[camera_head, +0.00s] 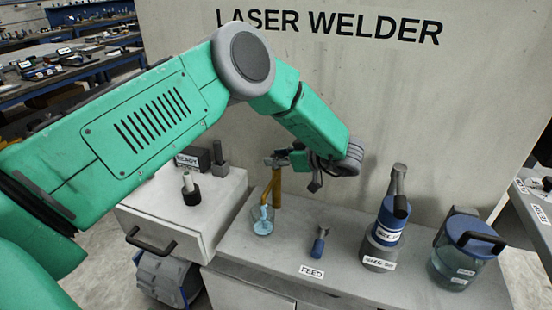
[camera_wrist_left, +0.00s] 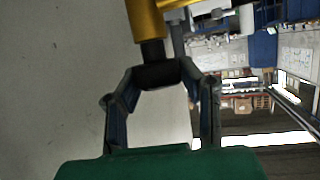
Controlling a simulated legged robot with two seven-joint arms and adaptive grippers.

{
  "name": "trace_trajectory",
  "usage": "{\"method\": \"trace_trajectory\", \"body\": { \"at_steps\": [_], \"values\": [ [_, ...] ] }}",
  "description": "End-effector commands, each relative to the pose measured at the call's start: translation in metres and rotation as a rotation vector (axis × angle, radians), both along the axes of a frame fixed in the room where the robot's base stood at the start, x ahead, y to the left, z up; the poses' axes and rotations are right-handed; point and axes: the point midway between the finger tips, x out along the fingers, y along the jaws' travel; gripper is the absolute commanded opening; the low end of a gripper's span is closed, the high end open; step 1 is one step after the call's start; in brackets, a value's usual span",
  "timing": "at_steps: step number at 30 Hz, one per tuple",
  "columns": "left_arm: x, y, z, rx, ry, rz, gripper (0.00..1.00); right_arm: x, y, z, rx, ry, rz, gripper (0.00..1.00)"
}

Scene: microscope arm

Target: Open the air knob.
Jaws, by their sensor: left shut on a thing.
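The air knob looks like the dark end piece (camera_wrist_left: 152,49) of a gold fitting (camera_wrist_left: 147,18) in the left wrist view. In the head view, the gold upright pipe (camera_head: 277,182) stands at the back of the bench against the welder panel. My left gripper (camera_head: 285,158) is at its top, reaching in from the right side. In the left wrist view, my left gripper (camera_wrist_left: 158,74) has its two fingers bent inward and shut around the dark piece. The fingers partly hide the knob, and its turn angle cannot be told. My right gripper is not in view.
A glass (camera_head: 262,222) with blue contents stands in front of the pipe. A small blue tool (camera_head: 319,244) sits near the FEED label. A blue-grey bottle (camera_head: 385,232) and a blue-lidded jar (camera_head: 464,255) stand to the right. A drawer unit (camera_head: 185,218) is at left.

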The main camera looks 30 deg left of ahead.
Motion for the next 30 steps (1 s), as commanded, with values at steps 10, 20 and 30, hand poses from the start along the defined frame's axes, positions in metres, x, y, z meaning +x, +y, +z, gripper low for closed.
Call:
{"method": "trace_trajectory", "body": {
  "at_steps": [10, 20, 30],
  "values": [
    [-0.0024, -0.0047, -0.0069, -0.014, 0.011, 0.007, 0.04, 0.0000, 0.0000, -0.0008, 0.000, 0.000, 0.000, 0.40],
    [-0.0021, -0.0045, -0.0060, -0.012, 0.010, 0.008, 0.56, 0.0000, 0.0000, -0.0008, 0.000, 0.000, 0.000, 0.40],
    [-0.0020, -0.0044, -0.0005, -0.005, 0.002, 0.010, 0.56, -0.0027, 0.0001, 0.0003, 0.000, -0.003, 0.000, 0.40]
  ]
}}
